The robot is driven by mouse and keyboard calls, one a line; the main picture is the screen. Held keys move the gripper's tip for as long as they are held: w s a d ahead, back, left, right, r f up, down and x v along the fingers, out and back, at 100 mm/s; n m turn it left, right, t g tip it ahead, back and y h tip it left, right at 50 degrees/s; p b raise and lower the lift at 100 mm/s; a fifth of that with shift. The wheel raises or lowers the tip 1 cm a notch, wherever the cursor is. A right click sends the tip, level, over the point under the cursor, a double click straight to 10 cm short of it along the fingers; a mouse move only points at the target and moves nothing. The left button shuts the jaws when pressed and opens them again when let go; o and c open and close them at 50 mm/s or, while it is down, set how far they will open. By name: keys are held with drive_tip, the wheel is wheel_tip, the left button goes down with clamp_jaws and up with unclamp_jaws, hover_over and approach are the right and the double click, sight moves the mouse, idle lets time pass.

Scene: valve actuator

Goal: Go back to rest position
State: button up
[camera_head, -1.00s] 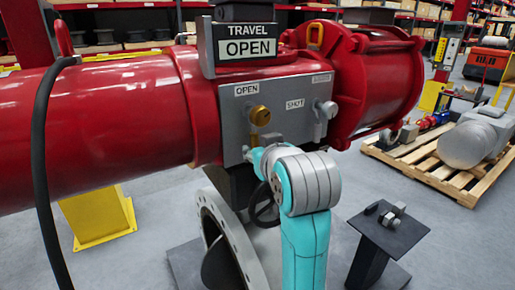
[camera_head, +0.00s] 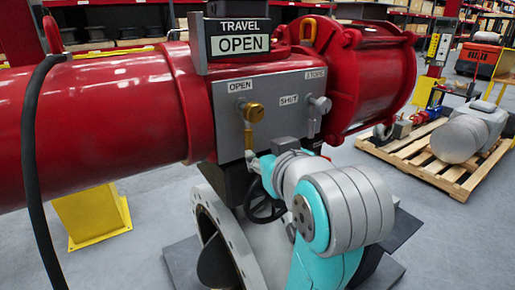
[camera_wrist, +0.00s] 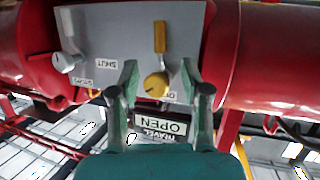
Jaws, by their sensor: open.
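The valve actuator is a large red cylinder body (camera_head: 100,115) with a grey control panel (camera_head: 225,120). A brass knob (camera_head: 254,112) sits under the OPEN label, its lever pointing down. It also shows in the wrist view (camera_wrist: 155,86), which is upside down. The black sign (camera_head: 240,41) on top reads TRAVEL OPEN. My gripper (camera_wrist: 158,72) is open, its two fingers on either side of the brass knob in the picture, apparently empty. In the head view, my gripper is small and partly hidden behind my wrist.
A black handwheel (camera_head: 262,205) and a large flange (camera_head: 215,230) lie below the panel. A wooden pallet (camera_head: 440,175) with a grey motor (camera_head: 465,138) stands at right. A yellow stand (camera_head: 95,215) is at lower left. Grey floor lies open between them.

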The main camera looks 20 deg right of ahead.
wheel_tip(320, 180, down, 17)
drive_tip(key=d, duration=0.2)
drive_tip(key=s+d+f, duration=0.1)
drive_tip(key=s+f, duration=0.9)
drive_tip(key=f, duration=0.4)
drive_tip(key=s+d+f, duration=0.1)
drive_tip(key=s+f, duration=0.3)
drive_tip(key=s, duration=0.3)
drive_tip(key=s+d+f, duration=0.1)
drive_tip(key=s+f, duration=0.3)
drive_tip(key=s, duration=0.4)
drive_tip(key=s+r+m, duration=0.1)
drive_tip(key=s, duration=1.4)
drive_tip(key=shift+d+h, duration=0.15)
drive_tip(key=shift+h, duration=0.15)
